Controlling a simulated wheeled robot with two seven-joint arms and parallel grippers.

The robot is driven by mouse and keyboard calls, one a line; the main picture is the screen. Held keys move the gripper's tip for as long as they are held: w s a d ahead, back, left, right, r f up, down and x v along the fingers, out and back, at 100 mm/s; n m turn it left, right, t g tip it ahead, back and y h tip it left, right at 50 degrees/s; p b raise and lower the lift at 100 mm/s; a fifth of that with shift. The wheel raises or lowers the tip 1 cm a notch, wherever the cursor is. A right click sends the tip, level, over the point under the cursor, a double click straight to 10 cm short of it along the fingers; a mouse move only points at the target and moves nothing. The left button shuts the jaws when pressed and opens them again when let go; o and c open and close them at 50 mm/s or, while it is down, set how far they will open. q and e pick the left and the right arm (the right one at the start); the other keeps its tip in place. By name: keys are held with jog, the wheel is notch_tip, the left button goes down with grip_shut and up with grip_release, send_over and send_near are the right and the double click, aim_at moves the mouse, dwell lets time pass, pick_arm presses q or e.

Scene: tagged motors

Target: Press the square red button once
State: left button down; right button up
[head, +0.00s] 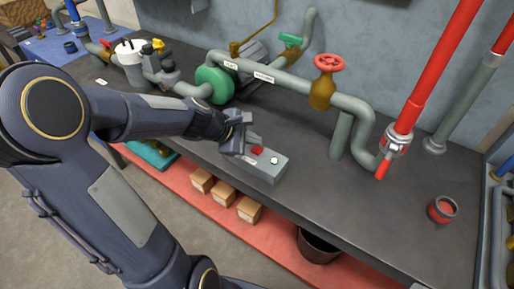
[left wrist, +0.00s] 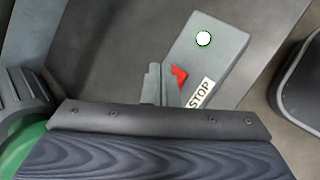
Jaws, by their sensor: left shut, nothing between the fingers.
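A grey control box (head: 268,172) lies on the dark bench near its front edge. It carries a red button (head: 257,150) and a round white button (head: 274,160). In the left wrist view the red button (left wrist: 179,76) is partly covered by my finger and sits by a STOP label (left wrist: 199,93); the white button (left wrist: 204,38) is clear. My left gripper (head: 240,144) is shut and empty, over the left end of the box and just beside the red button. I cannot tell whether it touches it. My right gripper is not in view.
Grey pipework with a red-wheeled valve (head: 329,65) and a green-flanged motor (head: 214,84) stands behind the box. A thick red pipe (head: 425,80) rises at right, near a small red-filled cup (head: 442,208). Cardboard boxes (head: 225,195) sit on the lower shelf.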

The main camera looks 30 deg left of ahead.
aim_at(253, 150)
pick_arm(q)
jog(key=shift+f, duration=0.15)
jog(key=shift+f+b, duration=0.3)
jog(key=shift+b, duration=0.1)
jog(key=shift+f+b, duration=0.45)
jog(key=shift+f, duration=0.05)
dwell(0.6)
jog(key=shift+r, duration=0.15)
jog(key=shift+r+p, duration=0.8)
jog(key=shift+p, duration=0.1)
notch_tip(253, 150, up, 5)
jog(key=p, duration=0.5)
